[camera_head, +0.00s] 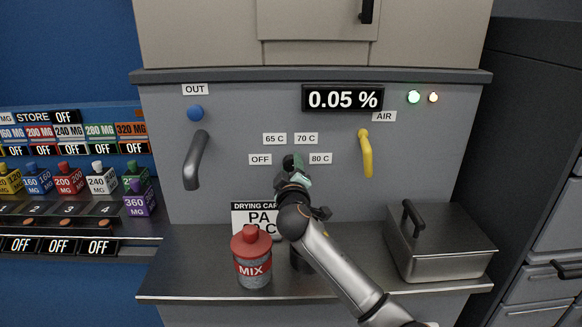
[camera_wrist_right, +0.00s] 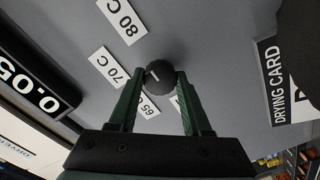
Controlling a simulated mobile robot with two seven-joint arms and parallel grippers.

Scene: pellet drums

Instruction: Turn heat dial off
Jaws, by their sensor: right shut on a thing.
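The heat dial (camera_wrist_right: 161,78) is a round dark knob on the grey panel, with a short white mark on its face. In the right wrist view the mark sits on the dial's left part, on the side of the 70 C label (camera_wrist_right: 108,66); its exact setting is hard to tell. My right gripper (camera_head: 294,165) is shut on the dial, with a green finger on each side of it. In the head view the gripper mostly hides the dial, beside the OFF label (camera_head: 260,160). The left gripper is out of view.
A grey OUT lever (camera_head: 195,160) and a yellow AIR lever (camera_head: 366,155) flank the dial. A red-topped MIX drum (camera_head: 252,262) and a lidded metal box (camera_head: 440,245) stand on the shelf below. The drying card (camera_head: 247,215) is partly behind my arm. The display reads 0.05 %.

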